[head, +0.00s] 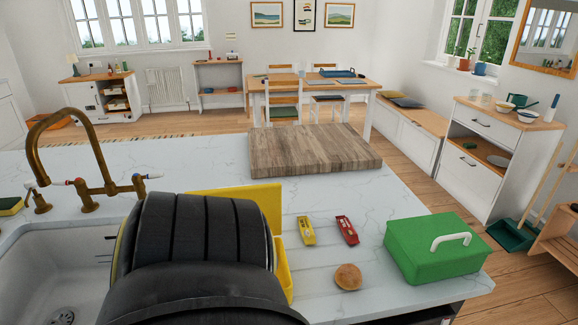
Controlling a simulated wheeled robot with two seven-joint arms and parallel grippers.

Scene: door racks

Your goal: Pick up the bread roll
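The bread roll (348,276) is small, round and golden brown. It lies on the white marble counter (400,195), near its front edge, to the left of a green box. Nothing touches it. A large black ribbed part of my own arm fills the lower left of the head view, over the counter and the sink's edge. No gripper fingers show in the head view.
A green box (435,250) with a white handle stands right of the roll. Yellow (306,231) and red (347,230) packets lie behind it. A wooden board (315,150) lies farther back. A yellow object (283,270) is partly hidden by my arm. A sink (60,270) with a brass tap (85,150) is left.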

